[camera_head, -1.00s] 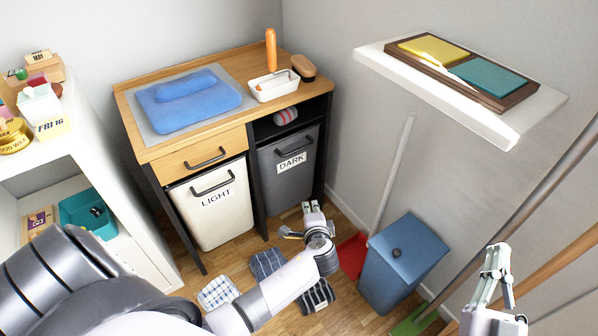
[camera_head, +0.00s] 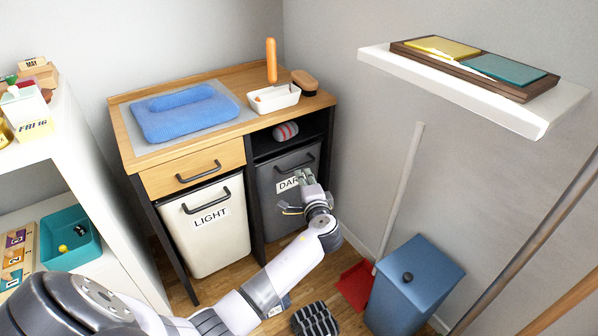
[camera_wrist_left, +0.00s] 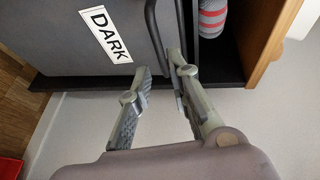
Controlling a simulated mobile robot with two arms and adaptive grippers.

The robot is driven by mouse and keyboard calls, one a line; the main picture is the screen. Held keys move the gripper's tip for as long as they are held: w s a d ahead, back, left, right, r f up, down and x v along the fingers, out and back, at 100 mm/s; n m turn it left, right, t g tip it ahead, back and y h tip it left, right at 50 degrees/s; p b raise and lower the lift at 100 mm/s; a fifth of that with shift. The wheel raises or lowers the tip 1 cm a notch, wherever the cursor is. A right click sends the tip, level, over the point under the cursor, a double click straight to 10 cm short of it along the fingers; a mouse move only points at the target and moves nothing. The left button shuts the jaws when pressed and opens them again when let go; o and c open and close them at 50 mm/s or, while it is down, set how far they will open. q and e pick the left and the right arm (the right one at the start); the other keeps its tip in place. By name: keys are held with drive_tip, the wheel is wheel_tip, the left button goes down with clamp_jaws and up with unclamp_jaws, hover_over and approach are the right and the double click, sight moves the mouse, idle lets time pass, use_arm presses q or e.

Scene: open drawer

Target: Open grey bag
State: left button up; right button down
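The grey bag (camera_head: 268,192) is a dark grey bin front labelled DARK, under the right side of the wooden counter. Its black handle (camera_head: 292,162) runs across its upper part. My left gripper (camera_head: 295,191) is in front of the bag, below the handle, and covers part of the label. In the left wrist view the gripper (camera_wrist_left: 160,68) has its fingers apart, with the handle (camera_wrist_left: 153,35) at or between the fingertips; I cannot tell if they touch it. The DARK label (camera_wrist_left: 105,33) shows at upper left there. My right gripper is out of view.
A white LIGHT bin (camera_head: 207,226) stands to the left, under a wooden drawer (camera_head: 193,171). A striped roll (camera_head: 285,131) lies in the open shelf above the grey bag. A blue bin (camera_head: 415,285) and a red dustpan (camera_head: 355,285) stand at the right.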

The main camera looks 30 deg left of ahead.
sight(299, 168)
use_arm(q)
drive_tip(key=shift+b+x, duration=1.3)
drive_tip(key=shift+x, duration=2.85)
drive_tip(key=shift+f, duration=0.1)
clamp_jaws()
drive_tip(key=shift+d, duration=0.1)
